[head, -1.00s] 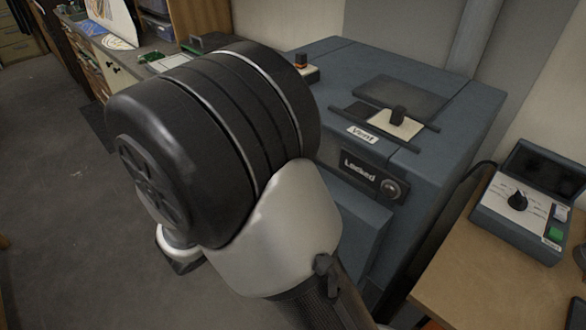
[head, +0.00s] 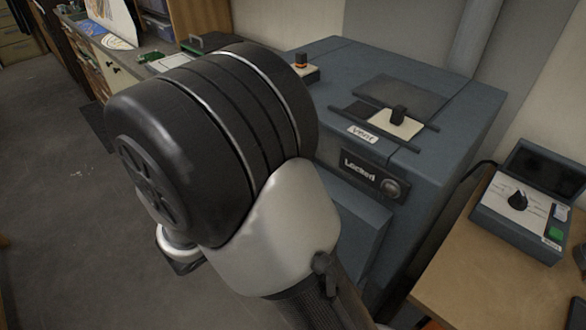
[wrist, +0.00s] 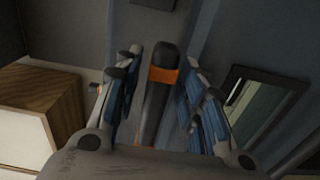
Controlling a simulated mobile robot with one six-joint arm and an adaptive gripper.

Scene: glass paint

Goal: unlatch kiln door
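The blue-grey kiln (head: 455,105) stands on the right in the head view. A panel on its front reads "Locked" (head: 360,170), with a round grey knob or lamp beside it. In the wrist view, a dark bar-shaped handle (wrist: 156,105) with an orange band lies between the fingers of my gripper (wrist: 160,60). The fingers are open, one on each side of the handle, with gaps showing on both sides. In the head view my arm hides the handle and the gripper's fingers.
A vent slider (head: 397,122) sits on the kiln's top. A control box (head: 520,205) with a black dial and a green button stands on a wooden table (head: 450,270) at right. A cluttered bench runs along the back left. Grey floor (head: 60,200) at left is clear.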

